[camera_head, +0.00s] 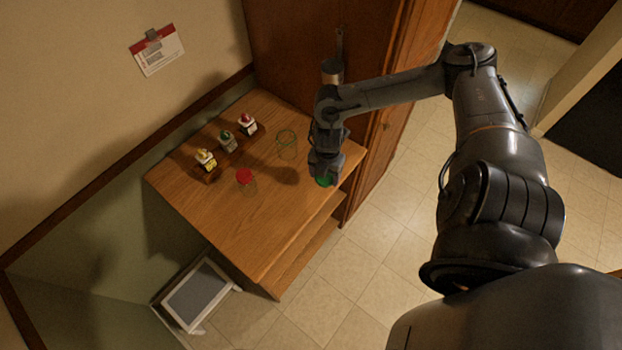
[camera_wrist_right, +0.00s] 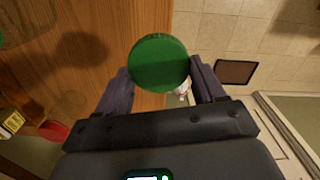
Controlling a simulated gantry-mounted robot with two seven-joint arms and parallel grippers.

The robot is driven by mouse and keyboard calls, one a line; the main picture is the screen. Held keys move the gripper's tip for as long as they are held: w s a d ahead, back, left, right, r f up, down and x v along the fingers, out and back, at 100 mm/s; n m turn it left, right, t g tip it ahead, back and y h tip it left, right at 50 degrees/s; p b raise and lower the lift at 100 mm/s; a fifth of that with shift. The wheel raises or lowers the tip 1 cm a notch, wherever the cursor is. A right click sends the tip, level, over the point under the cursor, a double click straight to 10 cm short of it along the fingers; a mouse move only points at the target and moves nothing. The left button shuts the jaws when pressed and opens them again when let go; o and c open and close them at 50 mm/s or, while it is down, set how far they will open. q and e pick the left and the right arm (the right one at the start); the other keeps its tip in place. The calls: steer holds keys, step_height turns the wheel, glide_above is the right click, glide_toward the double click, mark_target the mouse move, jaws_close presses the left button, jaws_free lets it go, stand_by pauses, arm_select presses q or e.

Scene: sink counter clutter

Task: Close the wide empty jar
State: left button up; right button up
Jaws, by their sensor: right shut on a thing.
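A clear wide jar with a green-tinted rim (camera_head: 287,144) stands open on the wooden counter, to the left of my right gripper in the head view. My right gripper (camera_head: 323,172) is shut on a round green lid (camera_head: 324,181), near the counter's right edge. In the right wrist view the green lid (camera_wrist_right: 159,63) sits between the two fingertips, its flat face towards the camera. A second clear jar with a red lid (camera_head: 246,177) stands nearer the counter's front left. My left gripper is not in view.
Several small bottles, with yellow (camera_head: 205,157), green (camera_head: 226,138) and red (camera_head: 246,122) tops, stand in a row on a wooden strip at the back. The counter (camera_head: 262,228) is clear in front. A wooden cabinet panel (camera_head: 300,50) rises behind my right gripper.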

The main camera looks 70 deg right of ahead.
steer(key=shift+s+d+r, duration=0.25)
steer(key=shift+s+r, duration=0.15)
steer(key=shift+s, duration=0.2)
steer(key=shift+s+d+r, duration=0.2)
steer(key=shift+s+r, duration=0.15)
steer(key=shift+s, duration=0.25)
steer(key=shift+s+r, duration=0.1)
steer(key=shift+s, duration=0.1)
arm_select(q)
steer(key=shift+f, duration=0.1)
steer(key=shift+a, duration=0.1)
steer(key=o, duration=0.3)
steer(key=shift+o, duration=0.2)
